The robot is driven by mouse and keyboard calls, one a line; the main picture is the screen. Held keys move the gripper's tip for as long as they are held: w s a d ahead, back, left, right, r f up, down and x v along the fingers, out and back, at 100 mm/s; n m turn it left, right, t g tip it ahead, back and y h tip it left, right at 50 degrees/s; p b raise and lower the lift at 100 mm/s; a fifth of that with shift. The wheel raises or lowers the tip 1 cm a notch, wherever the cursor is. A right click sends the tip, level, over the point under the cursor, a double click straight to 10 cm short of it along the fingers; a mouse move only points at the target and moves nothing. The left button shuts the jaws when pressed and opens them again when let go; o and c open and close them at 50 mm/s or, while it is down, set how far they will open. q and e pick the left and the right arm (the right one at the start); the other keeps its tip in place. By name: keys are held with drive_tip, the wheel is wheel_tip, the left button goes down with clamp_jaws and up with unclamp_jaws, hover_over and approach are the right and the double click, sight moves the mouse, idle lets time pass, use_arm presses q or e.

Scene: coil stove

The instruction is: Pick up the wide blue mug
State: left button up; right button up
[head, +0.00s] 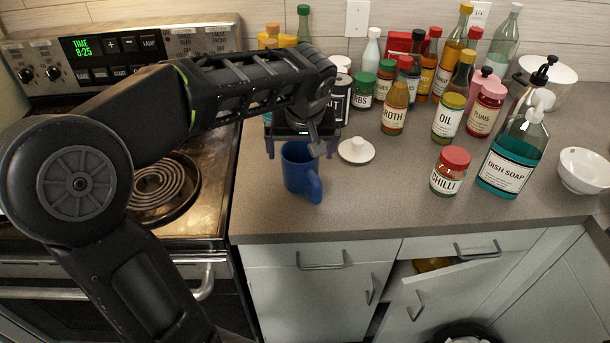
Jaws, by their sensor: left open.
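The blue mug (298,176) stands upright on the grey counter, close to the front edge and just right of the stove. Its handle points toward the front right. My left gripper (300,148) is open and points down above the mug, with its fingers spread to either side of the rim. The gripper body hides part of the rim's far side, and I cannot tell whether a finger touches the mug. My right gripper does not show.
A white lid (356,151) lies just right of the mug. A chilli jar (449,171), a dish soap bottle (508,160) and a white bowl (584,171) stand farther right. Several bottles and jars crowd the back. A coil burner (160,187) is at left. A cupboard door (450,293) hangs ajar below.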

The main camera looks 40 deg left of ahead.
sight(300, 159)
use_arm(q)
drive_tip(key=p+x, duration=0.1)
drive_tip(key=x, duration=0.4)
idle(0.5)
drive_tip(key=c, duration=1.5)
drive_tip(key=shift+c, duration=0.2)
wheel_tip(300, 159, up, 10)
drive_tip(key=shift+b, duration=0.35)
